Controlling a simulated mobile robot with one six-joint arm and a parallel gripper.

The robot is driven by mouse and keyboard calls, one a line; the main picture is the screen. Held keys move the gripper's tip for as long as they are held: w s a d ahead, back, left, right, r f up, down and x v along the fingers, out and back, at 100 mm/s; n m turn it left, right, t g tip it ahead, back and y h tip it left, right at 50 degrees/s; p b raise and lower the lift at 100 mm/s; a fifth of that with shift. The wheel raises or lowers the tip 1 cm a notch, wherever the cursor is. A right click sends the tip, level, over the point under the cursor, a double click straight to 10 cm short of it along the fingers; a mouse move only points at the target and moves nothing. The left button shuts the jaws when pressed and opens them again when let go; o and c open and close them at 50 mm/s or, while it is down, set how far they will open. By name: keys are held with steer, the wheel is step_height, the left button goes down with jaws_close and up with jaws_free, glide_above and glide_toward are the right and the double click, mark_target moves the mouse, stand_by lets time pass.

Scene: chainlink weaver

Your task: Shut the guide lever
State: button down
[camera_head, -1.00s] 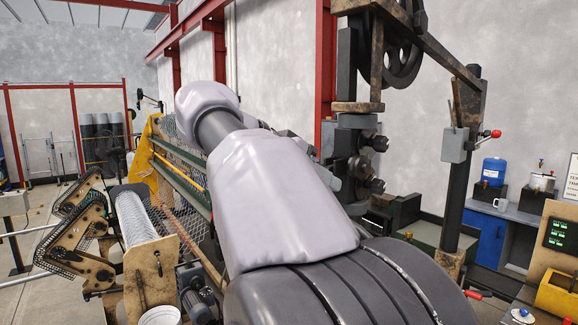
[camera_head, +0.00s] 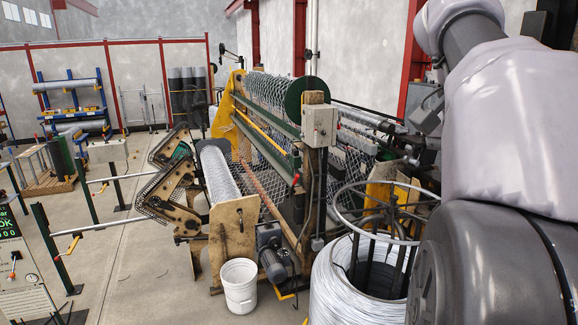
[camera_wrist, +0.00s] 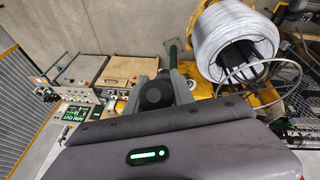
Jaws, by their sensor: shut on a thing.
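My gripper (camera_wrist: 157,86) shows in the wrist view, its two grey fingers on either side of a dark round knob (camera_wrist: 155,95). It is shut on this knob, which I take as the grip of the guide lever. A dark green bar (camera_wrist: 174,54) rises just behind the fingers; whether it joins the knob is hidden. How far the lever is turned cannot be told. In the head view my arm covers the right side and the fingers are not in view.
A wire coil (camera_wrist: 235,42) lies close to the upper right of the fingers. Cabinets and a lit panel (camera_wrist: 75,113) are at the left. In the head view the weaving machine (camera_head: 300,125) fills the middle, with a white bucket (camera_head: 239,285) before it and open floor (camera_head: 130,250) at left.

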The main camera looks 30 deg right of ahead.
steer(key=shift+f, duration=0.1)
stand_by(0.4)
steer(key=c, duration=1.1)
jaws_free()
steer(key=shift+d, duration=0.1)
steer(key=v, duration=0.7)
steer(key=shift+r, duration=0.3)
